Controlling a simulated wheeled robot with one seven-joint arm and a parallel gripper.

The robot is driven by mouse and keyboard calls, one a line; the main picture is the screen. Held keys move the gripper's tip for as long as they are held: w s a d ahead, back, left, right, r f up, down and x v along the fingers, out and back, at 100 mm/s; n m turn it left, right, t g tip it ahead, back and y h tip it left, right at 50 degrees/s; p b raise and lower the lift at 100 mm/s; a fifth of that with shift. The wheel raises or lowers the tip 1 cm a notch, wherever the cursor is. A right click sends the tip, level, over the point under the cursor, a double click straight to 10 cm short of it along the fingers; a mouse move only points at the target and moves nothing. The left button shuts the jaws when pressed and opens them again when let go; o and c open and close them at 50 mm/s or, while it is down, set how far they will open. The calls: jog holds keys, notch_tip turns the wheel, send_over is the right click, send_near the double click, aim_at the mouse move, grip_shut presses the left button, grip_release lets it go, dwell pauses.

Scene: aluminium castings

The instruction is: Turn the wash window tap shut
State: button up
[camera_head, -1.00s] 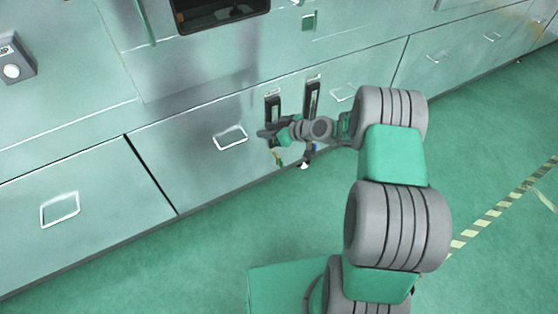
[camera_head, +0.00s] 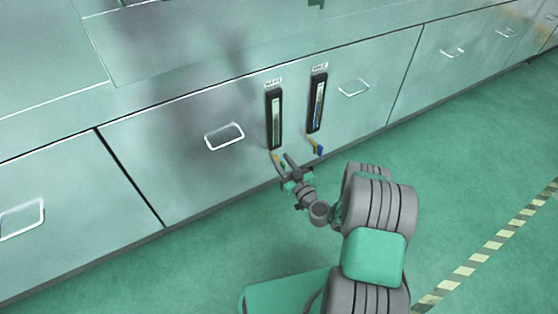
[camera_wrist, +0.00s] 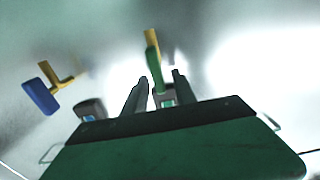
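Two narrow black sight windows stand on the cabinet front in the head view, the left one (camera_head: 275,120) and the right one (camera_head: 317,103).
Cabinet panels with wire handles line the wall; one handle (camera_head: 224,136) is left of the windows and another (camera_head: 354,87) right of them. The green floor is clear, with a striped tape line (camera_head: 470,262) at the right.

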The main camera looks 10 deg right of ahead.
jog(key=shift+b+x, duration=0.4)
jog(key=shift+x, duration=0.65)
jog(key=shift+c, duration=0.3)
grip_shut()
